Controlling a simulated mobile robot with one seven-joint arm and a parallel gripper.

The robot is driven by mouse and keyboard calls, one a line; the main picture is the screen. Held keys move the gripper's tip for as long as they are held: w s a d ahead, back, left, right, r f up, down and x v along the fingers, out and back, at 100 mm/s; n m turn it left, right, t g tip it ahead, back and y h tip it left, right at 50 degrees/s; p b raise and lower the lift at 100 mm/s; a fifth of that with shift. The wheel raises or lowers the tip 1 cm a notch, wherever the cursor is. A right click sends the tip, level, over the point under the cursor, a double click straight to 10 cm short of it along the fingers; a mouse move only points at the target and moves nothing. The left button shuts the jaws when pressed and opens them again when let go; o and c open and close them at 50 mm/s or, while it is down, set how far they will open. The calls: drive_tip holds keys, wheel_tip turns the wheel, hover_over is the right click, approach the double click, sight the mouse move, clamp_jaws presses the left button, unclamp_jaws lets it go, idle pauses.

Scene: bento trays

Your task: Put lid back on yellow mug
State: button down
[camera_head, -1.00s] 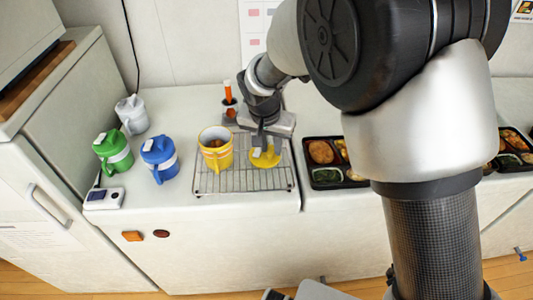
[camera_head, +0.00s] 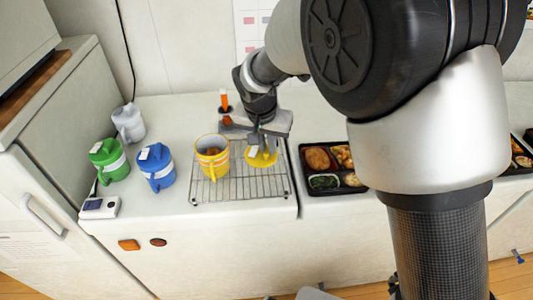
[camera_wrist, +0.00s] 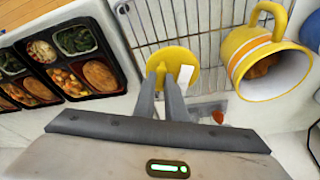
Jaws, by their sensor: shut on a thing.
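The yellow mug (camera_head: 213,170) stands upright and open on a wire rack, with something brown inside. It also shows in the wrist view (camera_wrist: 245,50), at the right, with its striped wall and handle. The yellow lid (camera_head: 262,160) is just right of the mug, apart from it. In the wrist view the lid (camera_wrist: 160,57) is a round disc below my fingers. My gripper (camera_head: 261,148) is shut on the lid at its middle, seen also in the wrist view (camera_wrist: 173,80). I cannot tell whether the lid touches the rack.
The wire rack (camera_head: 236,188) lies near the counter's front edge. Blue (camera_head: 158,168), green (camera_head: 110,160) and white (camera_head: 129,122) lidded mugs stand to the left. A black bento tray (camera_head: 318,190) is to the right. An orange-handled thing (camera_head: 224,101) stands behind the rack.

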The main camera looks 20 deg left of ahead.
sight(267, 150)
wheel_tip(267, 150, up, 5)
drive_tip(key=shift+r, duration=0.2)
drive_tip(key=s+a+r+n+y+p, duration=0.1)
drive_tip(key=s+a+r+n+p, duration=0.1)
drive_tip(key=s+a+r+p, duration=0.3)
drive_tip(key=s+a+r+n+p, duration=0.1)
drive_tip(key=a+r+n+p, duration=0.15)
drive_tip(key=a, duration=0.45)
wheel_tip(267, 150, down, 6)
drive_tip(key=b, duration=0.3)
drive_tip(key=shift+w+d+f, duration=0.15)
drive_tip(key=shift+w+d, duration=0.1)
drive_tip(key=shift+f+b, duration=0.15)
drive_tip(key=shift+b, duration=0.45)
idle(1.2)
idle(0.4)
drive_tip(key=c, duration=1.3)
unclamp_jaws()
drive_tip(key=shift+o, duration=0.2)
